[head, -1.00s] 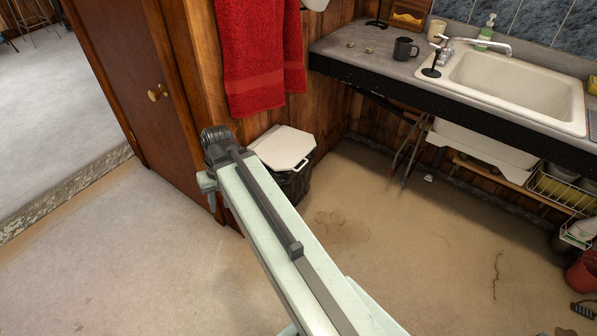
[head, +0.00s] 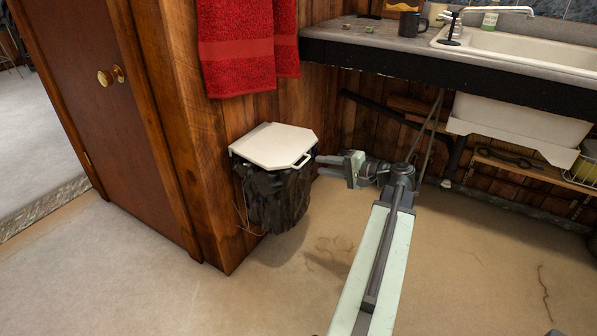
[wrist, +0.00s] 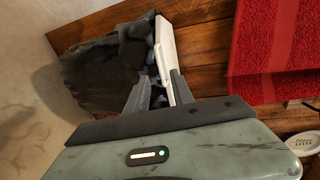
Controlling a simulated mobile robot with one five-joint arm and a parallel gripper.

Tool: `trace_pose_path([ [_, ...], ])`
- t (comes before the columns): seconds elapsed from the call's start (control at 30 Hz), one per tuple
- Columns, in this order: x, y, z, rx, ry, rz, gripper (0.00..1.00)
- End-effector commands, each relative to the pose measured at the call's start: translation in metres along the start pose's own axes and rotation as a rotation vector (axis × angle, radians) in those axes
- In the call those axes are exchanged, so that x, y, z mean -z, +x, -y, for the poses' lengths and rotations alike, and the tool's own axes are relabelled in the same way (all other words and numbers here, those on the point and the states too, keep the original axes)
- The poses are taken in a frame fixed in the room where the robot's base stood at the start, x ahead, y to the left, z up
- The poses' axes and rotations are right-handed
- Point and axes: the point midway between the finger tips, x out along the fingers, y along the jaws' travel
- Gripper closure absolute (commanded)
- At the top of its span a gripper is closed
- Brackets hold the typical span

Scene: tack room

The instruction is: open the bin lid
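The bin (head: 275,200) has a dark, rough body and stands on the floor against the wood wall in the head view. Its white lid (head: 268,143) lies flat across the top and looks closed. My gripper (head: 328,165) is just right of the handle, at about lid height. In the wrist view, the lid (wrist: 166,45) shows nearly edge-on beside the dark bin (wrist: 100,65). My gripper (wrist: 159,79) has its fingers apart, with the lid's handle edge close to the gap; contact is unclear.
A red towel (head: 247,45) hangs above the bin. A counter (head: 380,42) with a sink (head: 520,48) runs along the right, with a black mug (head: 411,22) on it. A wooden door (head: 95,110) is at left. The floor in front is clear.

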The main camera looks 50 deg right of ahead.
Motion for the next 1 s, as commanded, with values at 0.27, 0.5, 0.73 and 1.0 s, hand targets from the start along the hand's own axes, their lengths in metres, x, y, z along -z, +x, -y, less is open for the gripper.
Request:
trace_pose_path([
  [0.27, -0.002, 0.045, -0.001, -0.003, -0.001, 0.009, 0.71],
  [0.5, -0.003, 0.078, 0.000, -0.004, -0.002, 0.008, 0.71],
  [0.73, -0.003, 0.081, 0.001, -0.004, -0.002, 0.007, 0.71],
  [1.0, -0.004, 0.082, 0.000, -0.006, -0.003, 0.008, 1.00],
])
